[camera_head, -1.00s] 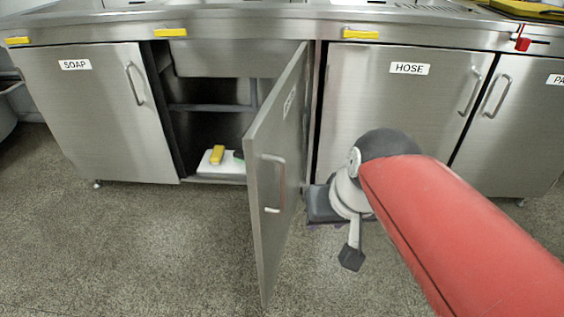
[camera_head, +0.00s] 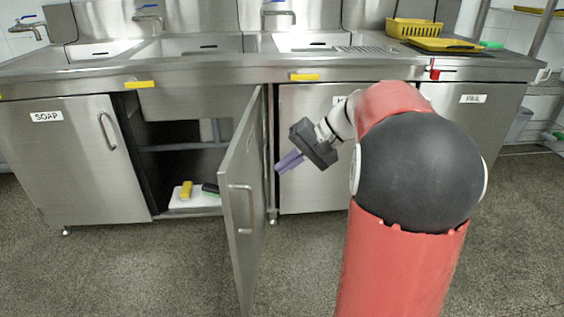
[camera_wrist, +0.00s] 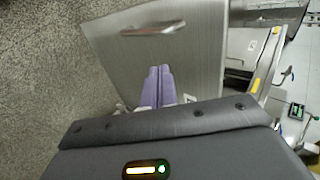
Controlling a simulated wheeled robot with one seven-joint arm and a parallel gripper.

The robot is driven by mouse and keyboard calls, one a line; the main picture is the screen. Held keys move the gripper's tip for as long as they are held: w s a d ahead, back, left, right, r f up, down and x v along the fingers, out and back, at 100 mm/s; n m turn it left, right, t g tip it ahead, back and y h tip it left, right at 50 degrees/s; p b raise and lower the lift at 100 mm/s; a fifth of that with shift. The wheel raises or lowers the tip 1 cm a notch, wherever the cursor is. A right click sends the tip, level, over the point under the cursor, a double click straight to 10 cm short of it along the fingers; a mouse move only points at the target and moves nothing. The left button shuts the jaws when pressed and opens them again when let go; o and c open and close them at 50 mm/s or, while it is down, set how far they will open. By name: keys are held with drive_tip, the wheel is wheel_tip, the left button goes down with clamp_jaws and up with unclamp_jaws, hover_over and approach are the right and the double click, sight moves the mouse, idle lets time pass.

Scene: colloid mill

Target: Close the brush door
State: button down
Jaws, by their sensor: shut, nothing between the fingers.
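The brush door (camera_head: 240,165) is a steel panel standing open, swung out toward me from its right-hand side. Its outer face, with a bar handle (camera_head: 238,208), faces right. My gripper (camera_head: 278,168) is shut and empty, just right of this face, its purple fingers pointing left toward it. In the wrist view, the shut fingers (camera_wrist: 157,82) point at a steel panel (camera_wrist: 200,65) with a bar handle (camera_wrist: 153,28), seemingly the same door. I cannot tell whether the fingertips touch it.
The open cupboard holds a white tray (camera_head: 200,203) with a yellow brush (camera_head: 186,190) and a dark one (camera_head: 211,189). The soap door (camera_head: 75,165) and the hose door (camera_head: 310,150) are shut. The counter (camera_head: 215,67) with sinks is above. Floor (camera_head: 150,270) in front is clear.

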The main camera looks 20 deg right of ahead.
drive_tip(key=w+a+f, duration=0.4)
drive_tip(key=a, duration=0.4)
drive_tip(key=shift+f+p, duration=0.3)
drive_tip(key=shift+p, duration=0.05)
drive_tip(key=shift+w, duration=0.1)
